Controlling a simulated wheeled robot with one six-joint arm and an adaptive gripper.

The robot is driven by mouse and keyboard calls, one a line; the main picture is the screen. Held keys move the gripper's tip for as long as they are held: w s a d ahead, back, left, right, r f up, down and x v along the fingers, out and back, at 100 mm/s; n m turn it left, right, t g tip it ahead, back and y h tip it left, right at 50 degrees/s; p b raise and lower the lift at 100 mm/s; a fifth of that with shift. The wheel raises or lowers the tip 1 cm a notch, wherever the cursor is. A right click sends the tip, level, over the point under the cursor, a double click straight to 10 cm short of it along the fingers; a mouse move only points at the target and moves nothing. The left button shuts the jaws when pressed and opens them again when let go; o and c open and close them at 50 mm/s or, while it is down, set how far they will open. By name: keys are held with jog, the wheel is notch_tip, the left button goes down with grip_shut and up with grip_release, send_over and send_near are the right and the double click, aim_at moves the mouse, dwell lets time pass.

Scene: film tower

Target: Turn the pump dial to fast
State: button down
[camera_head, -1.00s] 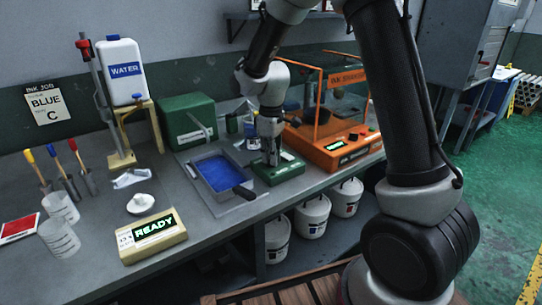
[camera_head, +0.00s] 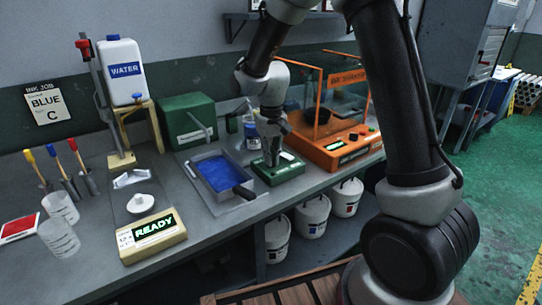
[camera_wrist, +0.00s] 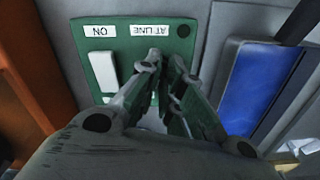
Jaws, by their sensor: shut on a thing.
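The green pump box (camera_head: 292,171) sits on the bench, right of the blue tray. In the wrist view its green face (camera_wrist: 125,30) has a white ON label, a white rocker switch (camera_wrist: 103,72), an AT LINE label and a small dark round lamp (camera_wrist: 183,31). My gripper (camera_head: 271,161) points down onto the box. In the wrist view its fingers (camera_wrist: 166,62) are close together over the face below AT LINE. They are shut on what seems to be the pump dial, which they hide. I cannot read the dial's setting or see a fast mark.
The blue tray (camera_head: 246,203) with a dark handle is close on the left. The orange ink machine (camera_head: 335,155) is close on the right. A blue-labelled jar (camera_head: 252,138) stands behind. A READY display box (camera_head: 153,235) is at the front left.

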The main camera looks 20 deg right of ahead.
jog(key=shift+m, duration=1.3)
jog(key=c, duration=1.6)
grip_release()
notch_tip(320, 180, up, 12)
